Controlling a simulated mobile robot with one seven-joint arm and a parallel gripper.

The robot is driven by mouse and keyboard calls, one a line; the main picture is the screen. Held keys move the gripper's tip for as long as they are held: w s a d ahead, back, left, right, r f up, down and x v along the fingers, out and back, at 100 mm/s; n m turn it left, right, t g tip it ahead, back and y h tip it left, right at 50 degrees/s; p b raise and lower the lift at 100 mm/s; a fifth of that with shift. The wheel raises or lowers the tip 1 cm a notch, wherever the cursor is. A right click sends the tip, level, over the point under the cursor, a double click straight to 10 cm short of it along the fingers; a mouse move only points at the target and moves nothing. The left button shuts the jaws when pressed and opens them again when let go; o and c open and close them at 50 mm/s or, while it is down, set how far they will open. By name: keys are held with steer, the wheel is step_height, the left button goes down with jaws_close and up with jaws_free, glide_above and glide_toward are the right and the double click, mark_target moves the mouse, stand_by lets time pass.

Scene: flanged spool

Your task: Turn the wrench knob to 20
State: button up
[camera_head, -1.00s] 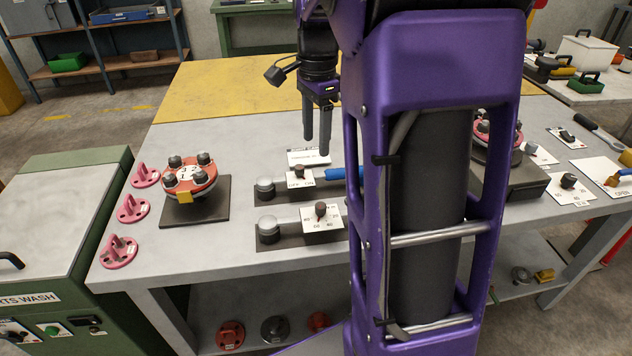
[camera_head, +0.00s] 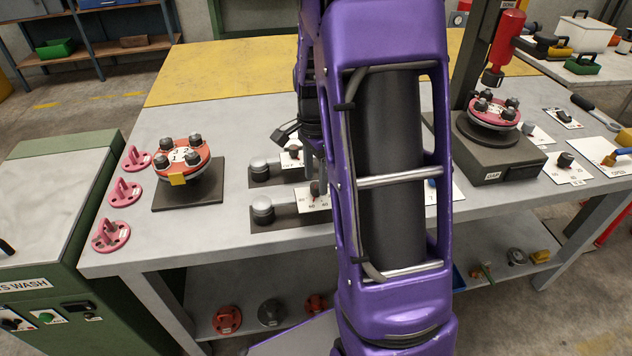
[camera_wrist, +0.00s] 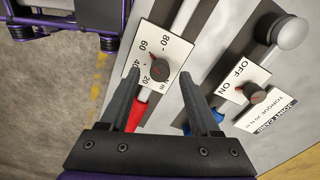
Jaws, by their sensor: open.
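The wrench knob (camera_wrist: 160,70) is a dark round knob on a white dial card (camera_wrist: 174,52) marked 20, 40, 60 and 80. A small red mark shows at the knob's edge towards 60; the exact reading is hard to tell. The card sits on the nearer wrench (camera_head: 284,211), which has a red handle (camera_wrist: 139,112). My gripper (camera_wrist: 162,78) is open, with a finger to each side of the knob in the wrist view. I cannot tell whether the fingers touch it. In the head view my arm partly hides the gripper and the card (camera_head: 312,203).
A second wrench with an OFF/ON knob (camera_wrist: 256,95) and blue handle (camera_wrist: 189,122) lies alongside. A red flanged spool (camera_head: 181,157) stands on a dark plate to the left, near several pink parts (camera_head: 125,191). Another spool (camera_head: 494,111) stands right.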

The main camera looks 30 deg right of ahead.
steer(key=shift+f, duration=0.8)
jaws_close()
